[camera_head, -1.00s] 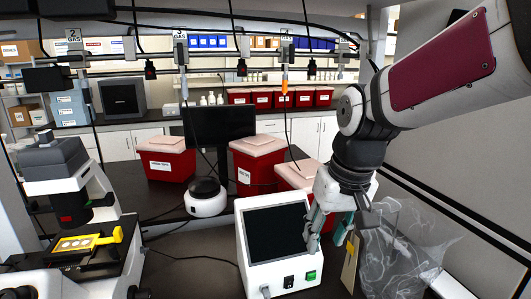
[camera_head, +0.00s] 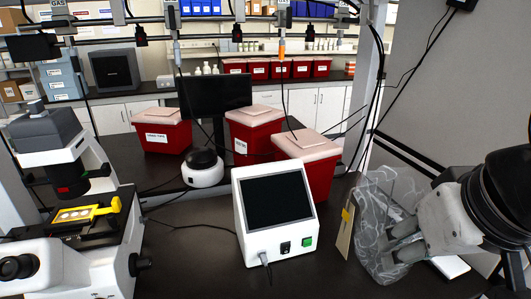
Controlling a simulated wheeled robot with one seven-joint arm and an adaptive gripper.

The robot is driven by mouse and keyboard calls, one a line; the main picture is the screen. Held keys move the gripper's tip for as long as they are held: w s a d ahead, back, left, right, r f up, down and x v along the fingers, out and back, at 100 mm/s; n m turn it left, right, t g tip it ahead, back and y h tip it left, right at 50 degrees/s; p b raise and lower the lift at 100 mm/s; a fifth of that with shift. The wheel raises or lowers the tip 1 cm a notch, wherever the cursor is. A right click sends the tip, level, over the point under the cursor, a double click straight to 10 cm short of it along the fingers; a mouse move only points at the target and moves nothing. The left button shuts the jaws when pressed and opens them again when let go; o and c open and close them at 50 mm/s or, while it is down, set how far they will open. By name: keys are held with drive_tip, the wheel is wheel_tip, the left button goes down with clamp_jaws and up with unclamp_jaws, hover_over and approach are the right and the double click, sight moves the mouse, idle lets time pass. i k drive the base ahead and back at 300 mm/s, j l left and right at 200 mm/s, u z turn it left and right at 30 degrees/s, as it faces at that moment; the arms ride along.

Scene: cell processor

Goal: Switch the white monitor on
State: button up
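The white monitor (camera_head: 241,222) stands on the dark bench in the middle of the head view, its tilted screen (camera_head: 275,201) dark. On its lower front are a green switch (camera_head: 307,241) and a black socket or switch (camera_head: 285,247). A cable plugs in at the lower left of its front. The switch's exact position is too small to tell. My gripper (camera_head: 397,241) is at the right, well apart from the monitor. It is beside or behind a clear plastic bag, which blurs its fingers. I cannot tell whether they are open.
A clear bag (camera_head: 376,212) and a tan card with a yellow top (camera_head: 345,235) stand between the monitor and my gripper. Red bins (camera_head: 318,176) with pale lids and a black display (camera_head: 215,94) are behind. A microscope (camera_head: 66,170) is at the left. Bench in front is clear.

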sight(285, 247)
drive_tip(key=u, duration=0.35)
drive_tip(key=k+j+z, duration=0.15)
drive_tip(key=j, duration=0.15)
drive_tip(key=k+j+z, duration=0.15)
drive_tip(key=j+u, duration=0.15)
drive_tip(key=u, duration=0.3)
drive_tip(key=k+j+u, duration=0.1)
drive_tip(key=j+u, duration=0.15)
drive_tip(key=u, duration=0.2)
